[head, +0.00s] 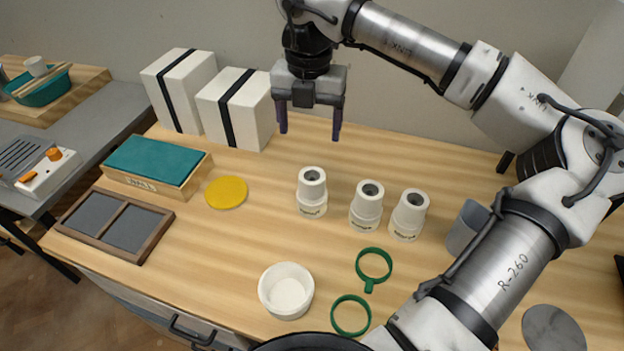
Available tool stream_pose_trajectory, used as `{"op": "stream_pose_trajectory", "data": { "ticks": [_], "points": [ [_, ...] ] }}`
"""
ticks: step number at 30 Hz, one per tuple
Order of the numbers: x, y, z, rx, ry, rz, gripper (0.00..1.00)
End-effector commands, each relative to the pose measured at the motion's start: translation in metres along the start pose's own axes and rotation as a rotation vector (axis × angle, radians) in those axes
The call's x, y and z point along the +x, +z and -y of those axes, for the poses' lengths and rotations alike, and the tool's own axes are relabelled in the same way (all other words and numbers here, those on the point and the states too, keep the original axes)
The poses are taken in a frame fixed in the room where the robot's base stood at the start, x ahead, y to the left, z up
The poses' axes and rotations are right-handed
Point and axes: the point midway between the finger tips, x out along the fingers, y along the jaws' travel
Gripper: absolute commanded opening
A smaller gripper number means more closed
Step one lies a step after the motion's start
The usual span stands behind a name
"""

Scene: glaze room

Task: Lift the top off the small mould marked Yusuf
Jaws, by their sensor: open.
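Three small white moulds stand upright in a row on the wooden table: a left one (312,192), a middle one (367,205) and a right one (409,214). Each has a narrower top part with a dark hole, resting on a wider base. Each carries a small dark marking, too small to read, so I cannot tell which one says Yusuf. My gripper (309,136) points down with its two dark fingers apart and nothing between them. It is in the air behind the left mould, clear of all three.
Two white blocks with black straps (180,90) (236,108) stand at the back left. A teal-topped wooden box (153,186), yellow disc (226,192) and framed dark panels (93,206) lie left. A white bowl (286,276) and green rings (350,331) lie in front; a grey cup (465,226) stands right.

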Motion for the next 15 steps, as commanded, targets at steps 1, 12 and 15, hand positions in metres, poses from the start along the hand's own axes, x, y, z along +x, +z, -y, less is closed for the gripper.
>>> {"op": "stream_pose_trajectory", "data": {
  "ticks": [1, 12, 15],
  "points": [
    [0.007, 0.000, 0.000, 0.000, 0.000, -0.001, 0.75],
    [0.066, -0.001, -0.001, -0.003, 0.004, -0.005, 0.75],
    [0.080, 0.000, -0.001, -0.003, 0.004, -0.004, 0.75]
  ]
}}
